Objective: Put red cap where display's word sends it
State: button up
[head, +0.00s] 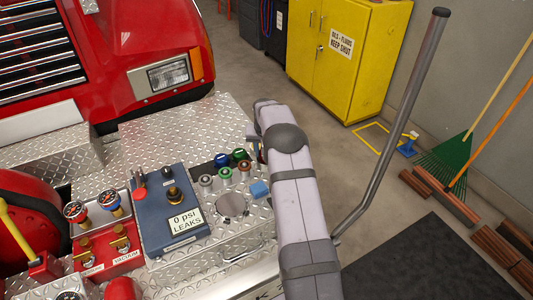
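The display (186,220) on the blue-grey panel reads "0 psi LEAKS". A small red piece (139,195) stands at that panel's upper left corner; I cannot tell surely whether it is the red cap. Right of the panel is a cluster of small fittings: a blue one (240,155) and a dark green one (222,160) behind, and a grey one (206,181), a green-topped one (225,173) and a reddish one (243,167) in front. My gripper (256,147) is beside the cluster's right side, mostly hidden by my arm; its fingers cannot be made out.
A light blue block (259,189) and a round plate (232,205) are on the diamond-plate deck (175,128). Gauges (108,201) and brass valves (120,238) stand at the left.

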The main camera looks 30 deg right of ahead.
jog(key=shift+s+a+f+b, duration=0.15)
jog(key=shift+s+f, duration=0.15)
jog(key=shift+f, duration=0.25)
jog(key=shift+s+a+f+b, duration=0.15)
jog(key=shift+s+f, duration=0.1)
jog(key=shift+f, duration=0.3)
jog(key=o, duration=1.3)
jog(key=shift+r, duration=0.1)
jog(key=shift+w+d+r+p, duration=0.1)
jog(key=shift+w+r+p, duration=0.05)
jog(key=shift+r+p, duration=0.5)
jog(key=shift+b, duration=0.4)
jog(key=b+v, duration=0.1)
jog(key=v, duration=0.3)
jog(key=b+v, duration=0.1)
jog(key=v, duration=0.2)
jog(key=b+v, duration=0.1)
jog(key=v, duration=0.3)
jog(key=shift+w+d+r, duration=0.1)
jog(key=shift+w+r, duration=0.25)
jog(key=shift+r, duration=0.1)
